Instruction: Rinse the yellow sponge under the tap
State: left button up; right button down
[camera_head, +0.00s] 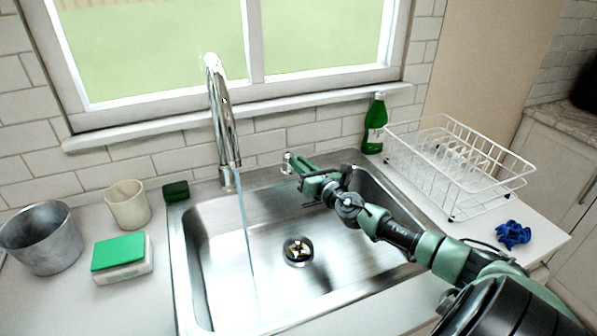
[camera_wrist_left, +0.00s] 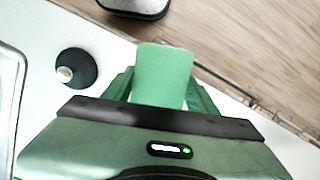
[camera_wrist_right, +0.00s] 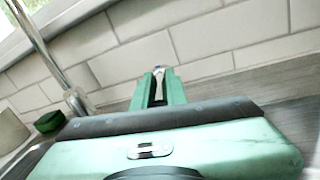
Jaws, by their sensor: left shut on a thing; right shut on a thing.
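The chrome tap (camera_head: 222,110) stands behind the steel sink (camera_head: 215,255), and a thin stream of water (camera_head: 246,230) runs from it into the basin. My right gripper (camera_head: 296,165) reaches over the sink to a small chrome lever (camera_wrist_right: 160,82) right of the tap and is shut on it. In the left wrist view, my left gripper (camera_wrist_left: 160,95) is shut on a flat, green-faced block (camera_wrist_left: 163,72), held above the counter edge. No yellow shows on the block; its other sides are hidden. My left gripper is outside the head view.
Left of the sink are a metal pot (camera_head: 42,240), a beige cup (camera_head: 128,205), a green-topped white block (camera_head: 122,262) and a dark green block (camera_head: 175,191). On the right are a green bottle (camera_head: 375,125), a white dish rack (camera_head: 450,180) and a blue crumpled item (camera_head: 513,235).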

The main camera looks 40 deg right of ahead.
pick_arm(q)
jog(key=shift+r, duration=0.1)
pick_arm(e)
jog(key=c, duration=1.4)
grip_release()
jog(key=shift+c, duration=0.2)
jog(key=shift+s, duration=0.1)
pick_arm(q)
jog(key=shift+f+b, duration=0.6)
jog(key=shift+f, duration=0.05)
pick_arm(e)
jog(key=s+a, duration=0.1)
jog(key=s, duration=1)
jog(key=shift+s+a, duration=0.35)
